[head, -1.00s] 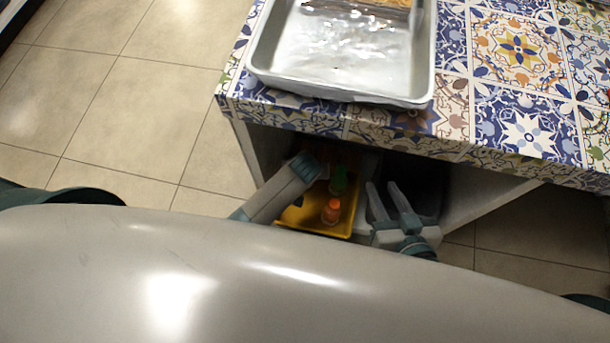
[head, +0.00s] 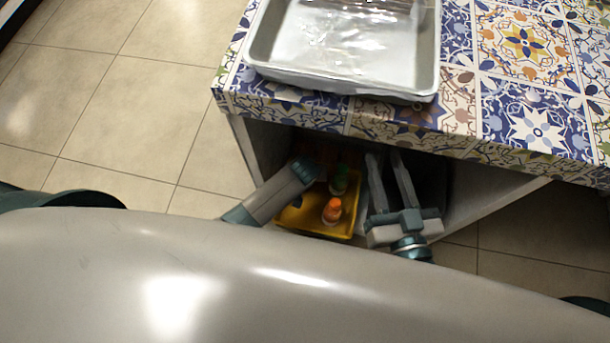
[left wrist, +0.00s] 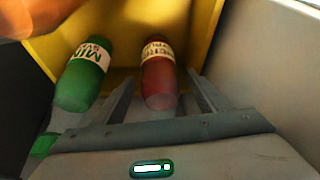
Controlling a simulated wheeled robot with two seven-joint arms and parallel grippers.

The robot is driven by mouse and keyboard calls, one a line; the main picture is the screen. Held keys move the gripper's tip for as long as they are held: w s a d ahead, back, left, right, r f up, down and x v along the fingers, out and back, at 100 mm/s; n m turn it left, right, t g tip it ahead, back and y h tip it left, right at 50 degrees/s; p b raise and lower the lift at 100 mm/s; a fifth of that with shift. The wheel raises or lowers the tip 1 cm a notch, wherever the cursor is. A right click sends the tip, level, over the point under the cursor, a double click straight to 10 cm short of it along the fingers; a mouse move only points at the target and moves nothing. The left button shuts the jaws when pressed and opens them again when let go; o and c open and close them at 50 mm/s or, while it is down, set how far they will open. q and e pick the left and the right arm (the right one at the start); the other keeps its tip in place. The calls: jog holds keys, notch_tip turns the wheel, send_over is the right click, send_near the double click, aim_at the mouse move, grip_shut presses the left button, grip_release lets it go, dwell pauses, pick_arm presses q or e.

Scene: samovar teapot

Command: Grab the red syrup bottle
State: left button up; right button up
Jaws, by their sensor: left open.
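The red syrup bottle (left wrist: 159,78) with a pale label lies in the yellow crate (left wrist: 120,50) in the left wrist view. My left gripper (left wrist: 161,80) is open, with one finger on each side of the bottle's near end. Gaps show between the fingers and the bottle. In the head view my left arm reaches under the counter, its fingers lost in shadow, and I cannot make out the red bottle clearly there. My right gripper (head: 386,156) is open and empty, right of the yellow crate (head: 345,222).
A green bottle (left wrist: 85,76) lies left of the red one. An orange-capped bottle (head: 332,210) and a green cap (head: 339,180) show in the crate. The tiled counter (head: 520,110) overhangs the shelf, with a metal tray (head: 340,75) on top. Panels wall the shelf's sides.

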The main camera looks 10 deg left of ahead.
jog(key=shift+r, duration=0.15)
dwell(0.3)
pick_arm(q)
jog(key=c, duration=1.5)
jog(key=shift+r, duration=0.15)
